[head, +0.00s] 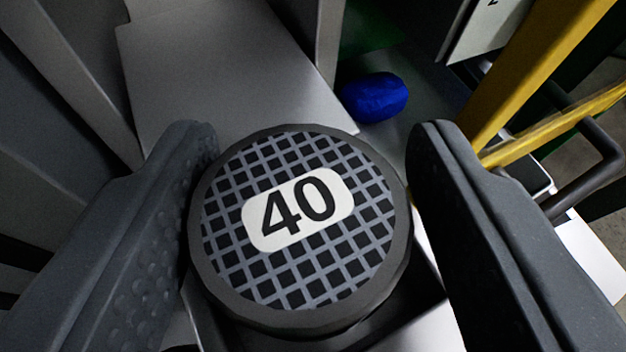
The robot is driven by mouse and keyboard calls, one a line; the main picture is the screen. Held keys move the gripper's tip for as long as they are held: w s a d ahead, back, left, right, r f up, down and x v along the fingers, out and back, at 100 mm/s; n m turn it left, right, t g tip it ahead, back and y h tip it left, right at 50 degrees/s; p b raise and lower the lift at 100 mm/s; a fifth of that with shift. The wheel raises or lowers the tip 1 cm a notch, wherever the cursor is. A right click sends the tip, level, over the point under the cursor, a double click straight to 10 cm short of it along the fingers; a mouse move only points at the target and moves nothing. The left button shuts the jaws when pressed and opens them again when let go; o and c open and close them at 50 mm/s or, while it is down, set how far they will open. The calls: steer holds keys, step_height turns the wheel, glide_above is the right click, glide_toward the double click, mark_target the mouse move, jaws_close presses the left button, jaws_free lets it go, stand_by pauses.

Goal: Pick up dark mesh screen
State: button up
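The dark mesh screen (235,262) is a round disc with a grey grid, a thick dark rim and a white label reading "40". It is in the middle of the head view, between the two fingers of my gripper (312,185). The fingers are spread wide, one on each side of the screen. The left finger overlaps or nearly meets the rim in the picture. A narrow gap shows between the rim and the right finger. What the screen rests on is mostly hidden beneath it.
A grey panel (220,60) lies behind the screen. A blue rounded object (375,97) sits beyond it. Yellow bars (535,70) and a dark bent handle (605,150) are at the right. A white plate (490,28) with a partly cut-off mark is at the top right.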

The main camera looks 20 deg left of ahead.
mark_target(316, 216)
steer(key=c, duration=0.7)
steer(key=shift+r, duration=0.1)
steer(key=shift+r, duration=0.55)
step_height(316, 216, up, 3)
steer(key=shift+f+p, duration=0.15)
steer(key=shift+p, duration=0.3)
steer(key=s+d+b, duration=0.3)
steer(key=s+b, duration=0.1)
steer(key=s, duration=0.3)
steer(key=s+d+b, duration=0.3)
steer(key=s, duration=0.4)
steer(key=shift+s+r+b, duration=0.35)
steer(key=shift+s+r, duration=0.05)
steer(key=shift+r, duration=0.05)
